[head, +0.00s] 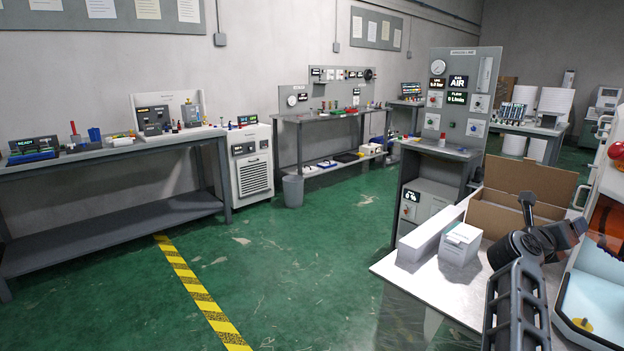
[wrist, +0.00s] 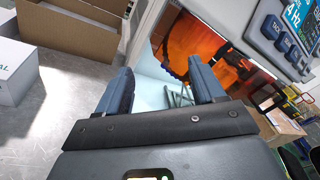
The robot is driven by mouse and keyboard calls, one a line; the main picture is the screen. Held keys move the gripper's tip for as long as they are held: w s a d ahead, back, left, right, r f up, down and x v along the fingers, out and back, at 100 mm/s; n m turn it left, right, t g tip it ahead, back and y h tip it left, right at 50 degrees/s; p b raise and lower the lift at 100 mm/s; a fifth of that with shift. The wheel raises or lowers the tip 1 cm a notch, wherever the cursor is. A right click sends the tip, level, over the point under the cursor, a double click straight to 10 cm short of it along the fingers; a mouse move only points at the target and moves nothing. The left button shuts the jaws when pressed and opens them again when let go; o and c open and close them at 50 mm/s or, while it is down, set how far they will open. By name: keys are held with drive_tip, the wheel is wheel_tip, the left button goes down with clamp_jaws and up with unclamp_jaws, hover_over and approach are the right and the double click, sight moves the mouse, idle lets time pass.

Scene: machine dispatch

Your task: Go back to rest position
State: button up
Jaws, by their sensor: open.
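My gripper (wrist: 163,88) is open in the wrist view, with its two blue-grey fingers well apart. Nothing is held between them. The fingers point toward a white machine with an orange window (wrist: 190,50) and a pale blue interior. In the head view, my arm reaches over the right side of the light worktable (head: 425,268), close to the same machine (head: 590,290). The fingertips are hard to make out there.
An open cardboard box (head: 497,216) and a small white box (head: 460,244) stand on the table beside my arm. A grey instrument panel stand (head: 455,110) rises behind. Green floor (head: 300,270) is clear to the left, crossed by a yellow-black stripe (head: 195,285).

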drive_tip(key=s+a+f+n+t+y, duration=0.2)
drive_tip(key=s+a+f+n+t, duration=0.25)
drive_tip(key=s+n, duration=0.5)
drive_tip(key=s+a+f+n+t+y, duration=0.3)
drive_tip(key=s+a+n, duration=0.3)
drive_tip(key=s+n, duration=0.35)
drive_tip(key=s+a+f+n+t+y, duration=0.25)
drive_tip(key=s+a+n+t, duration=0.2)
drive_tip(key=s+n, duration=0.45)
drive_tip(key=s+a+n+g+y, duration=0.2)
drive_tip(key=s+a+n+y, duration=0.2)
drive_tip(key=s+a, duration=0.6)
drive_tip(key=s+a+r+n+g+y, duration=0.1)
drive_tip(key=s+a+n+y, duration=0.3)
drive_tip(key=s+a+n, duration=0.5)
drive_tip(key=s+a+g, duration=0.1)
drive_tip(key=s, duration=0.6)
drive_tip(key=shift+s+a+r+g, duration=0.15)
drive_tip(key=shift+r+g, duration=0.1)
drive_tip(key=shift+g, duration=0.05)
